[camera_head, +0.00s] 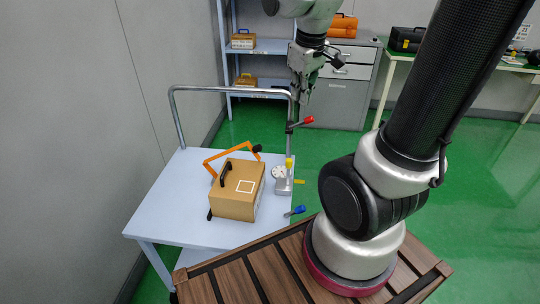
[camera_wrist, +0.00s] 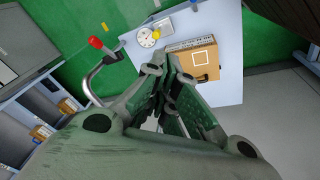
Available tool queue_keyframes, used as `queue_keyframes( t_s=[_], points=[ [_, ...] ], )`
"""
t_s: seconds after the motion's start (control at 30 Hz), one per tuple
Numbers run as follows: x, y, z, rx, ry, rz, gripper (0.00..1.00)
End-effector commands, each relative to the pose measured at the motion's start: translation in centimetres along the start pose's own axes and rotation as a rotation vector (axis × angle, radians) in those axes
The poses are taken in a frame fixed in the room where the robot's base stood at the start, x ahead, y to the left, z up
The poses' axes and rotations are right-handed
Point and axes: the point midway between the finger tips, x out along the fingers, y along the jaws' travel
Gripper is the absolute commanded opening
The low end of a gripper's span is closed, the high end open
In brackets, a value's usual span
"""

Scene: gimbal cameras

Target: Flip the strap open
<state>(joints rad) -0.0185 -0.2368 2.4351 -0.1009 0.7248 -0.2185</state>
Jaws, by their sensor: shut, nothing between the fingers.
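A tan box (camera_head: 237,193) with a black handle (camera_head: 226,173) and a white square outline stands on the pale blue table (camera_head: 165,211). An angled orange bar (camera_head: 228,153), which looks like the strap, stands at the box's back side and ends in a black knob (camera_head: 257,148). I cannot tell how the bar is fixed. My gripper (camera_head: 304,97) is shut and empty, high above the table's back right and apart from the box. In the wrist view my gripper (camera_wrist: 172,80) points toward the table, and the box (camera_wrist: 203,62) shows beyond the fingers; the orange bar is not clear there.
A grey metal rail (camera_head: 225,88) rises over the table's back edge. A red-tipped lever (camera_head: 303,122), a dial gauge (camera_head: 279,172) and a blue-handled tool (camera_head: 295,211) are at the table's right side. Shelves (camera_head: 265,47) and a grey cabinet (camera_head: 340,99) stand behind. The table's left is clear.

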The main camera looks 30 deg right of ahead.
Motion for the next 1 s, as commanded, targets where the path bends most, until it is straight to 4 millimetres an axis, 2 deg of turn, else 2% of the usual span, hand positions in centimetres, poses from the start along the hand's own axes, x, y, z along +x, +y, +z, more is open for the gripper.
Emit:
queue_keyframes(
  t_s=[0.03, 0.2, 0.53, 0.7, 1.0],
  points=[
    [-1.1, -0.1, 0.8, 0.027, 0.016, 0.002, 0.0],
    [-3.5, -0.7, 3.1, 0.112, 0.045, -0.003, 0.0],
    [-6.0, -1.6, 7.9, 0.297, 0.06, -0.026, 0.0],
    [-4.8, -1.5, 10.0, 0.448, -0.031, -0.069, 0.0],
    [-1.7, -0.9, 10.9, 0.632, -0.186, -0.154, 0.0]
  ],
)
